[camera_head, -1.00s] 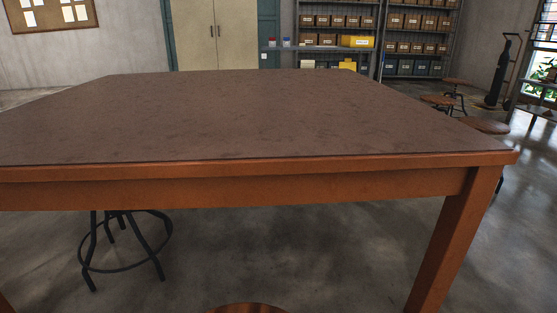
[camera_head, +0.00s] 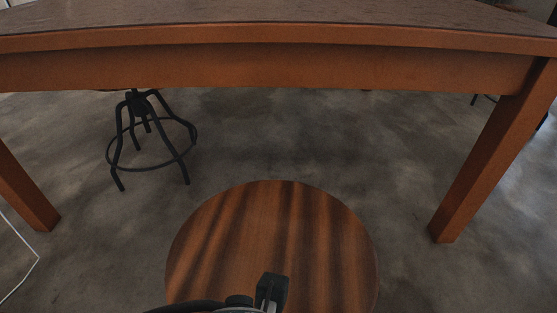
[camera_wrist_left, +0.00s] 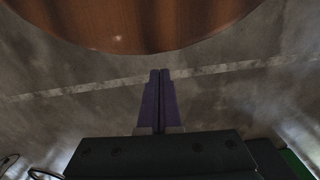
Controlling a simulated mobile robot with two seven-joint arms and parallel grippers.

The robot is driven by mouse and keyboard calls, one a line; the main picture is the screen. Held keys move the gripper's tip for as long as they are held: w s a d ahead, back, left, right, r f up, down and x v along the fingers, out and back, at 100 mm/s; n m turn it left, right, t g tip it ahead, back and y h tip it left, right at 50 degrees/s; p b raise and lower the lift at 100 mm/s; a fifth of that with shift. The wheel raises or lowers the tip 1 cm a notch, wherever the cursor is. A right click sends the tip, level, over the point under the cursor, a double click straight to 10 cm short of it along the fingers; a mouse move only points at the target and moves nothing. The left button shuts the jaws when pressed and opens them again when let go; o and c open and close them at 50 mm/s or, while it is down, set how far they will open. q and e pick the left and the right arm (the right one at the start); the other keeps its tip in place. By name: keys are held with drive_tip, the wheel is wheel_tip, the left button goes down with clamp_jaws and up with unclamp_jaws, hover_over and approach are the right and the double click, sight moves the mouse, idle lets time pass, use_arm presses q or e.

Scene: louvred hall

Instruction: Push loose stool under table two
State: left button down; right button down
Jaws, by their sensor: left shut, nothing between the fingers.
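A round wooden stool seat (camera_head: 275,235) stands in front of the table, near the bottom middle of the head view. The wooden table (camera_head: 270,66) spans the top, with its apron and two front legs showing. My left gripper (camera_head: 272,290) shows over the near part of the seat in the head view. In the left wrist view its fingers (camera_wrist_left: 158,100) are shut and empty, pointing at the near edge of the seat (camera_wrist_left: 135,22), with a gap visible in the picture. Whether they touch the seat I cannot tell. My right gripper is not in view.
A second stool with dark metal legs and a foot ring (camera_head: 150,140) stands under the table at left. The right table leg (camera_head: 490,165) and left table leg (camera_head: 25,190) flank open concrete floor. A white cable (camera_head: 30,265) lies at far left.

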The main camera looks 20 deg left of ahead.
use_arm(q)
drive_tip(key=shift+w+a+r, duration=0.1)
drive_tip(key=shift+w+a, duration=0.05)
drive_tip(key=shift+w, duration=0.35)
drive_tip(key=shift+w+a, duration=0.15)
drive_tip(key=shift+w, duration=0.35)
